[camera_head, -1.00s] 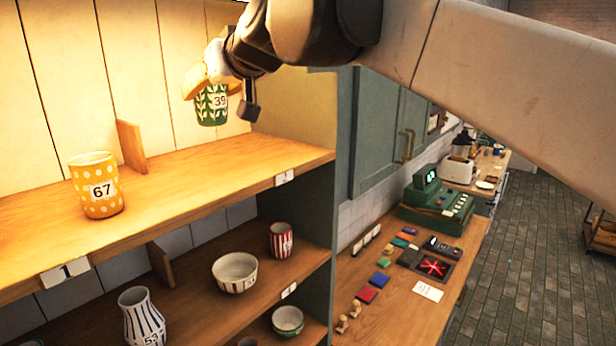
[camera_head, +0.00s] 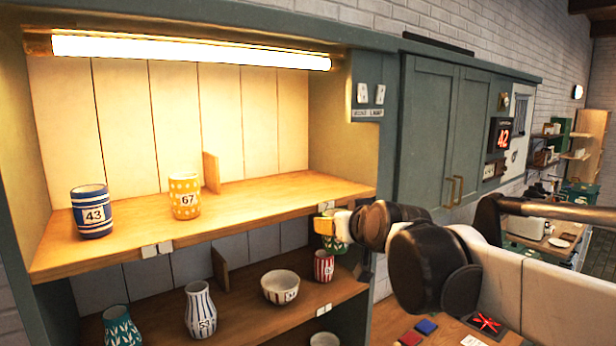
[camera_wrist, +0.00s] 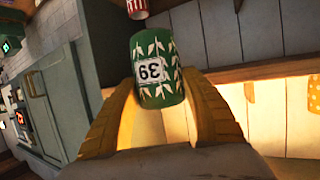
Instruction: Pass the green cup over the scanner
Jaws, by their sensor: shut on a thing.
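The green cup (camera_wrist: 160,45) has white leaf patterns and a label reading 39, upside down in the wrist view. My gripper (camera_wrist: 161,82) is shut on it, with one yellow finger on each side. In the head view the cup (camera_head: 336,246) shows only in part, behind my gripper (camera_head: 331,228), in front of the upper shelf's right end. The scanner (camera_head: 487,322), a dark panel with a red star-shaped light, lies on the counter at lower right. The cup is left of and above it in the picture, apart from it.
The upper shelf (camera_head: 255,212) holds a blue striped cup (camera_head: 92,212) and a yellow dotted cup (camera_head: 184,197). Below are a red striped cup (camera_head: 324,267), a bowl (camera_head: 280,287) and vases. Colored blocks lie beside the scanner. My arm covers part of the counter.

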